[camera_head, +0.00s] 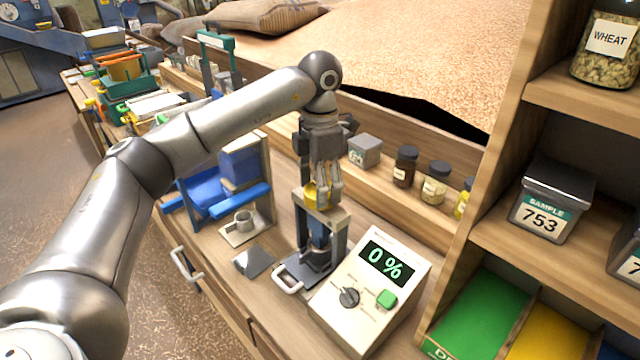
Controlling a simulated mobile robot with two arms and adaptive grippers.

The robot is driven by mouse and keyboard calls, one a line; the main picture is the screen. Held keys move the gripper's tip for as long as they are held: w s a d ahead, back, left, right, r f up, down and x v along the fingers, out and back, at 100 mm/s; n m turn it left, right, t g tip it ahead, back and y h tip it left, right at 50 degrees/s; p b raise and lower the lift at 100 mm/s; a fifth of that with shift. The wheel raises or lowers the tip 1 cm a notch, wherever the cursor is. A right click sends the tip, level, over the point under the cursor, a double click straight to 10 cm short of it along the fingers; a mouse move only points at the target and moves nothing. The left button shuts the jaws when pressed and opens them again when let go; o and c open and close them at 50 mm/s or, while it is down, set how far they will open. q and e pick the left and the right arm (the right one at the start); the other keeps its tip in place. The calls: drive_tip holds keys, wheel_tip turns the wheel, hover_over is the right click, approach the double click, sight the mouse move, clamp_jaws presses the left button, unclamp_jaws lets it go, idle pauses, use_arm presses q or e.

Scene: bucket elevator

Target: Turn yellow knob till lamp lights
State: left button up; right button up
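The yellow knob (311,194) sits on top of a small grey and blue stand (318,250) on the bench. My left gripper (328,187) points straight down at the knob, its fingers overlapping the knob's right side and partly hiding it. I cannot tell whether the fingers are closed on the knob or only around it. My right gripper is out of view.
A blue bucket model (215,195) and a metal cup (243,222) stand left of the knob stand. A grey cube (365,150) and small jars (405,167) line the ledge behind. A wooden shelf (490,225) closes off the right side.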

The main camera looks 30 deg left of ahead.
use_arm(q)
drive_tip(key=m, duration=0.4)
drive_tip(key=shift+m, duration=0.3)
drive_tip(key=m, duration=0.3)
drive_tip(key=shift+r+m, duration=0.1)
drive_tip(key=shift+m, duration=0.3)
drive_tip(key=m, duration=1.3)
drive_tip(key=shift+m, duration=0.3)
drive_tip(key=m, duration=0.5)
drive_tip(key=shift+m, duration=0.3)
drive_tip(key=o, duration=1)
